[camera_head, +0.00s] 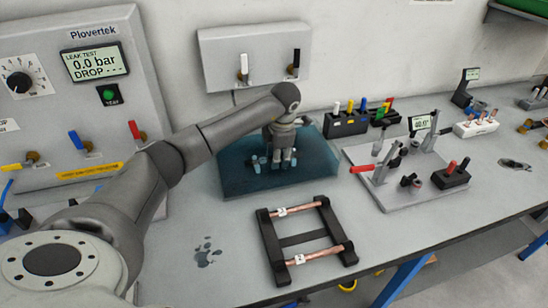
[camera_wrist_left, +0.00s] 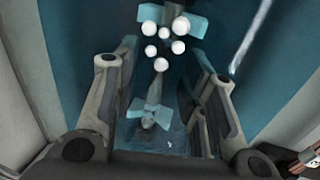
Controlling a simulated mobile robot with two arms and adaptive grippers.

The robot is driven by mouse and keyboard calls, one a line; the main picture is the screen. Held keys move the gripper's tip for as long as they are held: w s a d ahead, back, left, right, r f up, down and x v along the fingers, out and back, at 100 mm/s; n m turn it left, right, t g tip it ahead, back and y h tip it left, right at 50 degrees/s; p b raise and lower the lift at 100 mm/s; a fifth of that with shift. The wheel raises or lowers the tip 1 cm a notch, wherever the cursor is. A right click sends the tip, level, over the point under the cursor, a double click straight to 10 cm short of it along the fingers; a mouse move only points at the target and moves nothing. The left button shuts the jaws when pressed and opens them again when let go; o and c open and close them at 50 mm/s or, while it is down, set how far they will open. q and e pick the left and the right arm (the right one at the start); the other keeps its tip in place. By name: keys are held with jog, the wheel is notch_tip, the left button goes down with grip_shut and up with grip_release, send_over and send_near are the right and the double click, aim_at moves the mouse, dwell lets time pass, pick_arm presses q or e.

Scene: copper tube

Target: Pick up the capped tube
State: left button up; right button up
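My left gripper (camera_head: 281,158) reaches down into the blue translucent tank (camera_head: 235,180) at the back of the bench. In the left wrist view its fingers (camera_wrist_left: 160,85) are spread wide on either side of a slim greyish tube (camera_wrist_left: 159,85) with light-blue end pieces (camera_wrist_left: 150,109), apparently the capped tube. I see gaps between the fingers and the tube. Several white balls, perhaps bubbles, cover part of its far end. In the head view the gripper hides most of the tube; small light-blue pieces show beside the fingers. My right gripper is not in view.
A black rack (camera_head: 304,240) holds two labelled copper tubes (camera_head: 320,254) in front of the tank. A grey fixture plate (camera_head: 400,195) with clamps stands to the right. The Plovertek leak-test panel (camera_head: 97,66) is at the left. A dark wet-looking patch (camera_head: 207,252) lies on the bench.

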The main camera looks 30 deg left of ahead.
pick_arm(q)
jog(key=shift+c, duration=0.4)
grip_shut()
jog(key=shift+r, duration=0.15)
